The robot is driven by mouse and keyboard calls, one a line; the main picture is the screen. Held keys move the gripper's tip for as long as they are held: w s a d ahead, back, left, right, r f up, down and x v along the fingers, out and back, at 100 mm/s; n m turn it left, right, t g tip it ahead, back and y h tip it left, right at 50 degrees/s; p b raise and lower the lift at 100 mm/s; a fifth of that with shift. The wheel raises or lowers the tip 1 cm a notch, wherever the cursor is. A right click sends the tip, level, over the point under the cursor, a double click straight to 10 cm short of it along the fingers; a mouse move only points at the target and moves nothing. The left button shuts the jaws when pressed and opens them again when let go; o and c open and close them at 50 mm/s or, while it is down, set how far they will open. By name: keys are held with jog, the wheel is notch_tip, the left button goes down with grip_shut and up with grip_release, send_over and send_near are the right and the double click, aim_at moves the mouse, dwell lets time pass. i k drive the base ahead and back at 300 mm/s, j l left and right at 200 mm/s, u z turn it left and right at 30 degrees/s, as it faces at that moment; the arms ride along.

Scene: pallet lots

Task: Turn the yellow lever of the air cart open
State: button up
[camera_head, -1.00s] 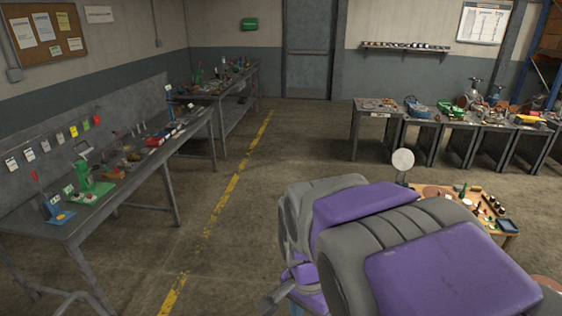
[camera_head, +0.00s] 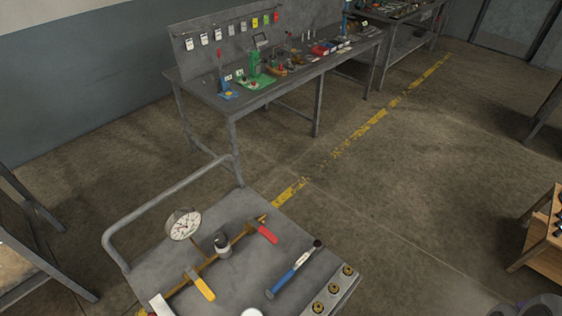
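The air cart (camera_head: 235,283) stands close in front of me at the bottom of the view, a grey top with a tube handle (camera_head: 165,197) at its far left side. A brass-coloured pipe (camera_head: 213,257) runs across the top. The yellow lever (camera_head: 203,287) sits near the pipe's lower left part and points down and right, across the pipe. A red lever (camera_head: 263,233) sits near its upper right end. A round white gauge (camera_head: 183,225) stands beside the pipe. My gripper is not in view; nothing touches the yellow lever.
A blue-handled tool (camera_head: 292,271) and a strip with brass fittings (camera_head: 333,292) lie on the cart's right part. A long grey workbench (camera_head: 275,88) stands behind. A wooden table (camera_head: 541,245) is at right. Open floor (camera_head: 420,200) with a yellow line lies between.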

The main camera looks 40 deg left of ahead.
aim_at(198, 282)
jog(key=l+u, duration=0.15)
jog(key=u, duration=0.3)
jog(key=k+l+u, duration=0.1)
jog(key=u, duration=0.4)
jog(key=k+l+u, duration=0.1)
jog(key=u, duration=0.35)
jog(key=k+l+u, duration=0.1)
jog(key=u, duration=0.35)
jog(key=i+j+u, duration=0.2)
jog(key=j+u, duration=0.2)
jog(key=i+j+z, duration=0.15)
jog(key=j+z, duration=0.15)
jog(key=j, duration=0.2)
